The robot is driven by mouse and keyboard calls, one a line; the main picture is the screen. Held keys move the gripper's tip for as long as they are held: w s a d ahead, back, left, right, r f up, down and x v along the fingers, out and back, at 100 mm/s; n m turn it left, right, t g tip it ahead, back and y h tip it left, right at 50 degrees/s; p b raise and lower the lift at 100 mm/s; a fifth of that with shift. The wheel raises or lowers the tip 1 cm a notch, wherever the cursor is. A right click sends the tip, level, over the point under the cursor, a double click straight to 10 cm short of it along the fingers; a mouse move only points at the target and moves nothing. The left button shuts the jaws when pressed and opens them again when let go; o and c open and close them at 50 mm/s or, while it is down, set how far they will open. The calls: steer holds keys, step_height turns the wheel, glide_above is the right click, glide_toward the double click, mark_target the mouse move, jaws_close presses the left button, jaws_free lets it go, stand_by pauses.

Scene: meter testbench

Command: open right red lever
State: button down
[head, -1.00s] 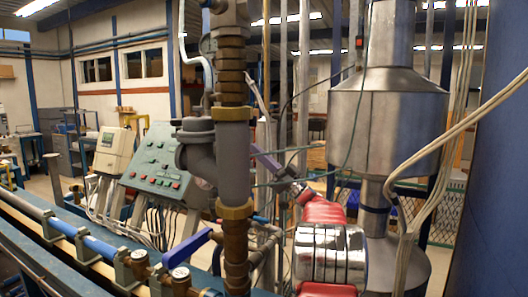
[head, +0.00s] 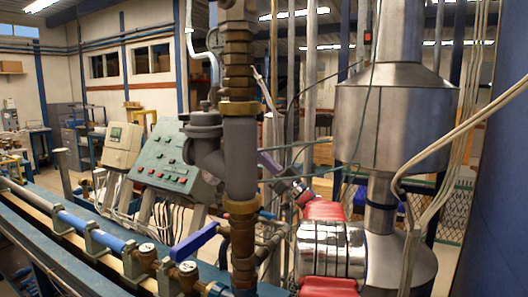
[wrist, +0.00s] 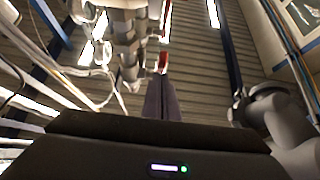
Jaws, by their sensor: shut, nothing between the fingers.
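My gripper (head: 264,157) shows in the head view as purple fingers just right of the thick vertical pipe. In the wrist view its fingers (wrist: 161,98) are together and empty, pointing away toward the ceiling. A small red part (wrist: 163,62), possibly a lever, shows just beyond the fingertips, beside a pale pipe fitting (wrist: 127,50). A gap or contact between them cannot be told. Another red strip (wrist: 166,18) shows above it.
A thick vertical pipe (head: 240,145) with brass fittings stands left of my gripper. A large metal vessel (head: 392,125) stands at right. A blue lever (head: 195,241) sits low on the bench line. A green control panel (head: 172,160) stands at left. Loose cables (head: 440,150) hang at right.

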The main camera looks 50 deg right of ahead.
steer(key=shift+w+a+f, duration=0.25)
steer(key=shift+w+f, duration=0.3)
steer(key=shift+w, duration=0.25)
steer(key=shift+w+a+f, duration=0.2)
steer(key=shift+w+f, duration=0.3)
steer(key=shift+w, duration=0.25)
steer(key=shift+w+a+f, duration=0.1)
steer(key=shift+w+a, duration=0.1)
steer(key=shift+w, duration=0.15)
steer(key=shift+a, duration=0.1)
steer(key=shift+s+d+f, duration=0.25)
steer(key=shift+s+d, duration=0.05)
steer(key=s+d+f, duration=0.2)
steer(key=s+f, duration=0.4)
steer(key=f, duration=0.3)
steer(key=shift+s, duration=0.3)
